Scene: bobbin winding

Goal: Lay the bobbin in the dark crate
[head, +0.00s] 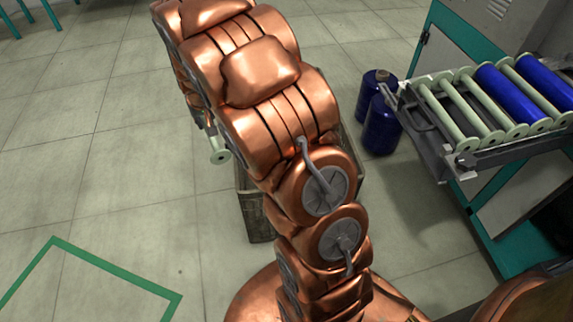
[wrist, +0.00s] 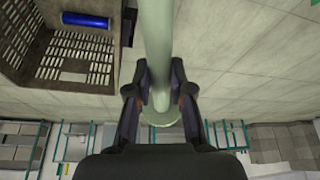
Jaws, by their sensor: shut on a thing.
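A pale green bobbin (wrist: 156,40) is in my gripper (wrist: 158,88) in the wrist view, its shaft between the two fingers. Its round flange (wrist: 162,117) shows just below the fingertips. In the head view only an end of this bobbin (head: 220,157) shows at the left side of my arm; the gripper is mostly hidden there. The dark crate (head: 258,222) stands on the floor behind my arm, largely covered by it. In the wrist view the slotted crate (wrist: 20,45) is at the upper left, apart from the held bobbin, with a blue bobbin (wrist: 86,20) lying inside.
A rack (head: 437,148) at the right holds several pale green bobbins and blue-wound ones (head: 500,92), beside a teal-and-grey machine (head: 432,60). A green outlined floor area (head: 115,275) is at lower left; the tiles around are clear.

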